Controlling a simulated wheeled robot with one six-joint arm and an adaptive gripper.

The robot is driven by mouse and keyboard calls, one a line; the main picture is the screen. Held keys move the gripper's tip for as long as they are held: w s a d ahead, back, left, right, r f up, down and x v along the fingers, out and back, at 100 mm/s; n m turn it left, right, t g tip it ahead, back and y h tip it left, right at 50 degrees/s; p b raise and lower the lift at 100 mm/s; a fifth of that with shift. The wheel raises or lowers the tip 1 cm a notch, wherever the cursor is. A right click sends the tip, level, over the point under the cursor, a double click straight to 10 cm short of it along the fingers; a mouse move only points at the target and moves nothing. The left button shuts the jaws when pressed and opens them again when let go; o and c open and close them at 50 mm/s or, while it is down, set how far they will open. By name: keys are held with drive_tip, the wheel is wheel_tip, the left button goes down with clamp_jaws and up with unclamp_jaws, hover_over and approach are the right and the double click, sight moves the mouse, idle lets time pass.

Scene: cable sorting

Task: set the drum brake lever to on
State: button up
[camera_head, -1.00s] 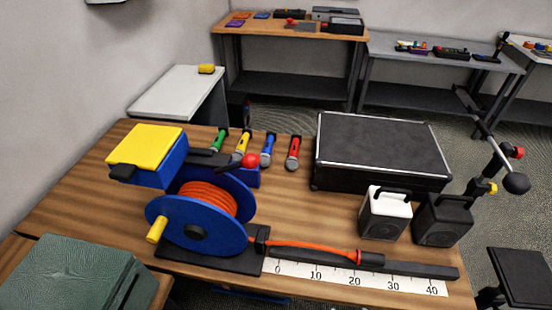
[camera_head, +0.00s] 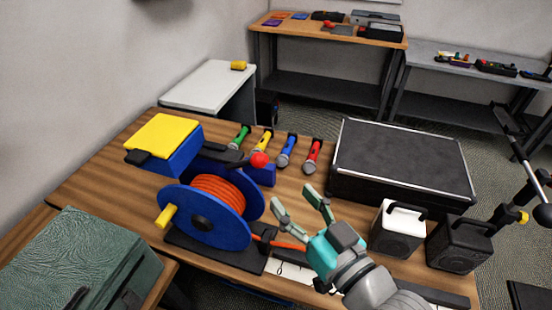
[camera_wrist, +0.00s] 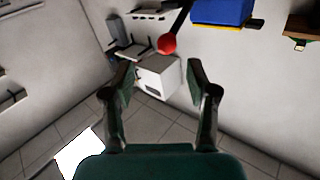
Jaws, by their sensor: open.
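The cable drum (camera_head: 212,212) is a blue reel wound with orange cable, with a yellow crank handle, standing on a black base on the wooden table. The brake lever shows as a dark bar ending in a red ball knob (camera_head: 259,160), above the drum's upper right. In the wrist view the red knob (camera_wrist: 167,43) hangs on its dark rod beyond and between the fingers. My gripper (camera_head: 294,194) is open and empty, to the right of the drum and lower right of the knob, apart from it. My gripper (camera_wrist: 160,80) also shows open in the wrist view.
A blue box with a yellow lid (camera_head: 163,138) sits behind the drum. Several microphones (camera_head: 285,150) lie behind the knob. A black case (camera_head: 400,160), a white speaker (camera_head: 397,230) and a black speaker (camera_head: 459,243) stand at right. A green case (camera_head: 75,265) is at front left.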

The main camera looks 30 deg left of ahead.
sight(264, 165)
drive_tip(key=shift+n+g, duration=0.3)
drive_tip(key=shift+n, duration=0.1)
drive_tip(key=x, duration=0.3)
drive_tip(key=r+x, duration=0.1)
drive_tip(key=x, duration=0.7)
drive_tip(key=shift+s+a+r, duration=0.2)
drive_tip(key=shift+a+r, duration=0.05)
drive_tip(key=shift+r, duration=0.15)
drive_tip(key=shift+c, duration=0.3)
clamp_jaws()
